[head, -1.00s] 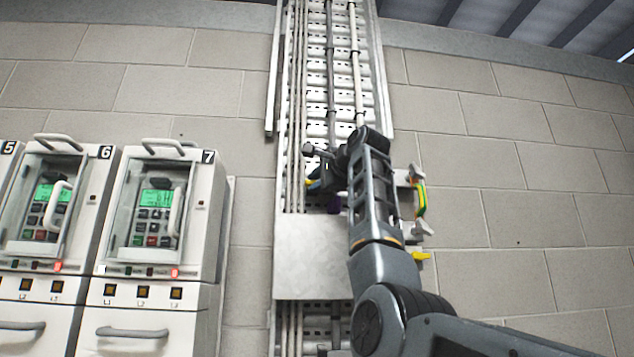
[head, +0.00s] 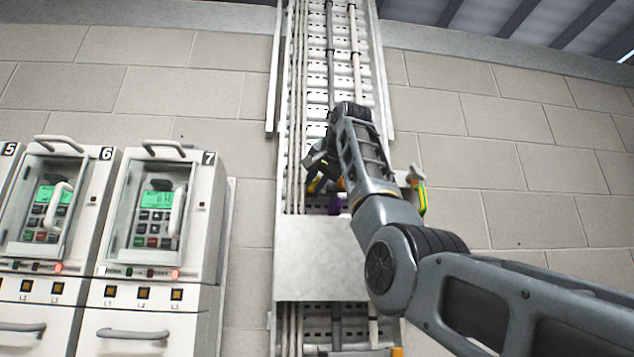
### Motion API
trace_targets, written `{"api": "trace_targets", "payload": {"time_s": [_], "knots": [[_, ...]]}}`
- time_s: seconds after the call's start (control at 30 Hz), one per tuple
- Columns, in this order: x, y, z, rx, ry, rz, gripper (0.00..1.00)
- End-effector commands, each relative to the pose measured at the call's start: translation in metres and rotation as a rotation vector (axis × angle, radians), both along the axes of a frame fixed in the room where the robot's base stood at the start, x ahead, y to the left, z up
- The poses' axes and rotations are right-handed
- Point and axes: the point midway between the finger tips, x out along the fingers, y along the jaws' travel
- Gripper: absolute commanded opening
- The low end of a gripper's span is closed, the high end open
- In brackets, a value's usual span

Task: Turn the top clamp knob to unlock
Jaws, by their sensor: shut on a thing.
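My gripper (head: 320,172) is at the vertical cable tray (head: 345,228), above the plain metal cover plate in its lower part. My own arm comes in from the lower right and hides most of the spot. The top clamp knob is not clearly visible; the gripper and wrist cover that area. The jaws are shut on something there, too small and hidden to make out.
A green and yellow cable (head: 421,199) shows to the right of my arm. Drive cabinets numbered 6 (head: 50,205) and 7 (head: 155,215) stand at the left, with handles sticking out. The block wall (head: 500,170) to the right is bare.

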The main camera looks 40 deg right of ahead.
Motion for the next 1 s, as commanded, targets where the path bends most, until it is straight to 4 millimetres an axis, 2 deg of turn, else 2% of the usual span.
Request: {"api": "trace_targets", "payload": {"time_s": [0.5,1.0], "knots": [[0.0018,0.0019,-0.001,-0.377,0.263,0.0,0.0],[0.0027,0.0026,-0.0016,-0.553,0.382,0.0,0.0]]}}
